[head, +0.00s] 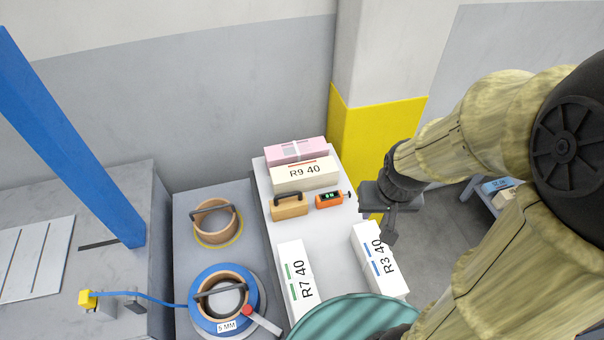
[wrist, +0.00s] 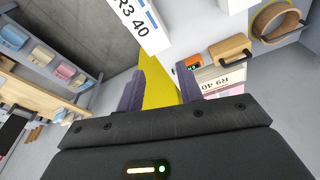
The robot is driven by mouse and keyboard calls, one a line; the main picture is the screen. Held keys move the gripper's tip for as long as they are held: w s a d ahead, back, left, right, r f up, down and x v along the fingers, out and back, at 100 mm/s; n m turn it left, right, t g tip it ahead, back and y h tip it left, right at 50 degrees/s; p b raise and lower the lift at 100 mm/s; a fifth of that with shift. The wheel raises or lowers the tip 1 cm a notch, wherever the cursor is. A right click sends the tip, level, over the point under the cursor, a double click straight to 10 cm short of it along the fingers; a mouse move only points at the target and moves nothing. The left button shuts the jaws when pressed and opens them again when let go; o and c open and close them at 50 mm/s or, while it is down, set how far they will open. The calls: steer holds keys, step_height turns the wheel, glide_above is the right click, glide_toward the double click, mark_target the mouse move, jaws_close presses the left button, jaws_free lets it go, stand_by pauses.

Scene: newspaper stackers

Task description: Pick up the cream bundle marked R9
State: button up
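The cream bundle marked R9 40 (head: 305,176) lies on the white table, in front of a pink bundle (head: 290,152). It has a red stripe and also shows in the wrist view (wrist: 228,80), upside down, just right of the right finger. My gripper (head: 389,222) is to the right of the R9 bundle, past the table's right edge. In the wrist view my gripper (wrist: 160,86) has its two fingers apart with nothing between them; only floor and the yellow pillar show beyond.
Bundles R7 40 (head: 297,282) and R3 40 (head: 371,259) lie nearer on the table. A tan handled block (head: 289,207) and an orange device (head: 329,200) sit just before R9. A yellow-based pillar (head: 372,135) rises behind. Strap reels (head: 229,315) stand left.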

steer(key=shift+o, duration=0.8)
steer(key=shift+s, duration=0.25)
steer(key=o, duration=0.4)
steer(key=shift+w+r, duration=0.1)
steer(key=shift+w, duration=0.05)
steer(key=shift+c, duration=0.2)
steer(key=shift+o, duration=1.4)
steer(key=w+a+r+t+b, duration=0.1)
steer(key=w+a, duration=0.4)
steer(key=w, duration=0.6)
steer(key=w+a+r+t+y+b, duration=0.1)
steer(key=w+a+r+t, duration=0.2)
steer(key=w, duration=0.9)
steer(key=a+t, duration=0.2)
steer(key=t, duration=0.1)
steer(key=shift+w+a+r+m+b, duration=0.15)
steer(key=shift+w+m+b, duration=0.15)
steer(key=shift+b, duration=0.1)
steer(key=w+a+r+m+t+h+b, duration=0.2)
steer(key=w+a+m+t+h+b, duration=0.3)
steer(key=w+a+m+h, duration=0.65)
steer(key=s+a+f+m+g+h+b, duration=0.1)
steer(key=s+a+f+g, duration=0.4)
steer(key=f, duration=0.4)
steer(key=s+a+f+m+g+h+b, duration=0.1)
steer(key=s+a+f+g, duration=0.5)
steer(key=s+f, duration=0.2)
steer(key=shift+a+f+m+b, duration=0.25)
steer(key=shift+f+m+b, duration=0.15)
steer(key=shift+f, duration=0.25)
